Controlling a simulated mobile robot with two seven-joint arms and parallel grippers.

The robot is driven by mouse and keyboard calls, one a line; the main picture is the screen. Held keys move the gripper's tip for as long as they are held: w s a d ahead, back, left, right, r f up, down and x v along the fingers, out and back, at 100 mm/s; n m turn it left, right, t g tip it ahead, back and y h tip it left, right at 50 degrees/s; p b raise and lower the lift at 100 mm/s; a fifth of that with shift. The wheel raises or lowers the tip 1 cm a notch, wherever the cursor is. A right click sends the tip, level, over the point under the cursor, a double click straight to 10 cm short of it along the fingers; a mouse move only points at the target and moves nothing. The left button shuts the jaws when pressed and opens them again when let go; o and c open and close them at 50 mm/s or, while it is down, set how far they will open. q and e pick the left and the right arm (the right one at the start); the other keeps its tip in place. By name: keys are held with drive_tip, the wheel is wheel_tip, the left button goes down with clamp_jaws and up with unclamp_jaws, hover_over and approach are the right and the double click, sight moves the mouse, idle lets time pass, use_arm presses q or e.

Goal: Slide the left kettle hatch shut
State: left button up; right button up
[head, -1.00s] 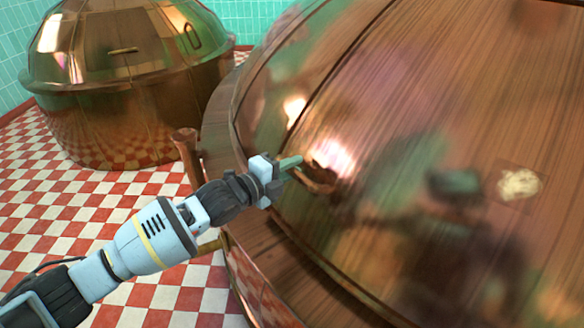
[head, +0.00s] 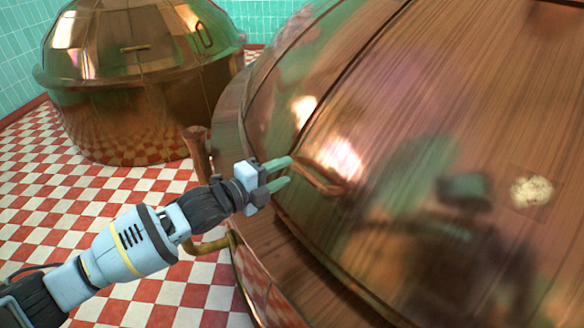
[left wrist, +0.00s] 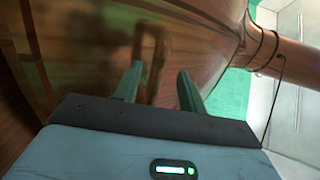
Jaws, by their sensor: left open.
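The large near copper kettle (head: 420,130) fills the right of the head view. A copper loop handle (head: 322,178) stands on its curved dome, beside a long seam; it also shows in the left wrist view (left wrist: 153,55), lined up between the fingers. I cannot make out the full outline of the hatch, or how far it is open. My left gripper (head: 290,171) is open, with its green fingertips just left of the handle in the head view. Nothing is held. I cannot tell whether a fingertip touches the handle. My right gripper is not in view.
A second copper kettle (head: 135,75) stands at the back left, with a closed-looking dome. A wooden ledge (head: 300,255) rings the near kettle. A copper post (head: 196,150) and a brass pipe (head: 210,245) stand by my left arm. The checkered floor (head: 60,180) is clear.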

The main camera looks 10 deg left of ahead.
use_arm(q)
drive_tip(key=shift+v, duration=1.4)
drive_tip(key=s+d+f+n+g+y+p, duration=0.1)
drive_tip(key=s+d+f+n+y+p, duration=0.15)
drive_tip(key=s+f+n, duration=1.25)
drive_tip(key=s+a+f+n+g+y, duration=0.2)
drive_tip(key=s+f, duration=0.4)
drive_tip(key=s, duration=0.6)
drive_tip(key=s+a+f+n+g+y, duration=0.1)
drive_tip(key=s+a+f+n+y, duration=0.2)
drive_tip(key=s, duration=0.9)
wheel_tip(320, 180, down, 4)
drive_tip(key=a+n, duration=0.1)
drive_tip(key=n, duration=0.2)
drive_tip(key=shift+s+a+f+g+y+p, duration=0.2)
drive_tip(key=shift+s+a+g+y+p, duration=0.1)
drive_tip(key=shift+s+g+y+p, duration=0.1)
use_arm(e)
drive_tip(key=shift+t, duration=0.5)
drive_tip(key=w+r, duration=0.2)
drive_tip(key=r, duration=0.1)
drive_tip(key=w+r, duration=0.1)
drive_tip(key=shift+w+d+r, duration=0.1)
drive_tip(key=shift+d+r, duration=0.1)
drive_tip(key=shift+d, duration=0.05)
use_arm(q)
drive_tip(key=shift+w, duration=0.1)
drive_tip(key=shift+c, duration=0.5)
